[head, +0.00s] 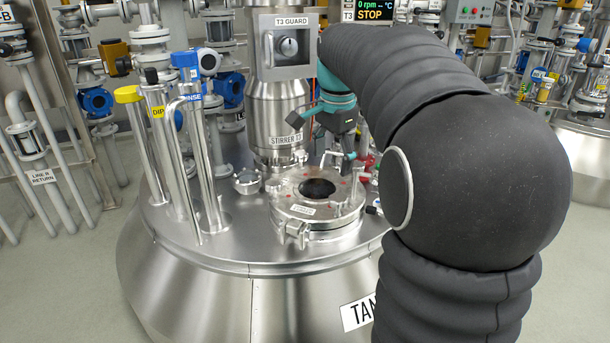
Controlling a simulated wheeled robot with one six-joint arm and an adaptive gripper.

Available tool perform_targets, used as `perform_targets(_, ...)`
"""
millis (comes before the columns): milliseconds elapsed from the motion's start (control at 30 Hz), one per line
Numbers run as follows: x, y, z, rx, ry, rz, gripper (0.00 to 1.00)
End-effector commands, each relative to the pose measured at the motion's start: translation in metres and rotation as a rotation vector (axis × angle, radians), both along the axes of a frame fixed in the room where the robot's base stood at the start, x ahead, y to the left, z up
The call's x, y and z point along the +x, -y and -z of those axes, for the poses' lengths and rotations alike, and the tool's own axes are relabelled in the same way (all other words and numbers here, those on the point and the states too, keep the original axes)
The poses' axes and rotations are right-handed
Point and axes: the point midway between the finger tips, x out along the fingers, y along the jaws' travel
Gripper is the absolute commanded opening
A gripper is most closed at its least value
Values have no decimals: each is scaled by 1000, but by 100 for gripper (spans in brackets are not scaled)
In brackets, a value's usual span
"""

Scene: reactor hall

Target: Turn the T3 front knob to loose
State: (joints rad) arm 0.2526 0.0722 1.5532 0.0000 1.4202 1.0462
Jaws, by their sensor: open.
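The T3 tank's steel lid (225,245) fills the middle of the head view. On it sits a round hatch (340,222) with a dark opening in its middle and small red marks on its top. A metal clamp-like fitting (297,232) sticks out at the hatch's front edge. I cannot make out a loose or tight marking there, and cannot tell if it is the front knob. My gripper (338,157), teal and dark, hangs above the back of the hatch, apart from the front fitting. It is open and looks empty. My dark sleeved arm hides the tank's right side.
The T3 guard box (287,47) and the stirrer column (279,118) stand behind the hatch. Yellow-capped dip (152,140) and blue-topped rinse (190,100) pipes rise at left. A display (375,12) reads STOP. The lid's front left is clear.

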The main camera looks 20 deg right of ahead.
Motion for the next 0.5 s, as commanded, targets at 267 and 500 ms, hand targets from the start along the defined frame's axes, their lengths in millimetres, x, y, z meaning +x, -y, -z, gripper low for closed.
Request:
perform_targets(267,43,41,0,35,-77,278,78)
perform_targets(500,48,47,12,39,-90,325,78)
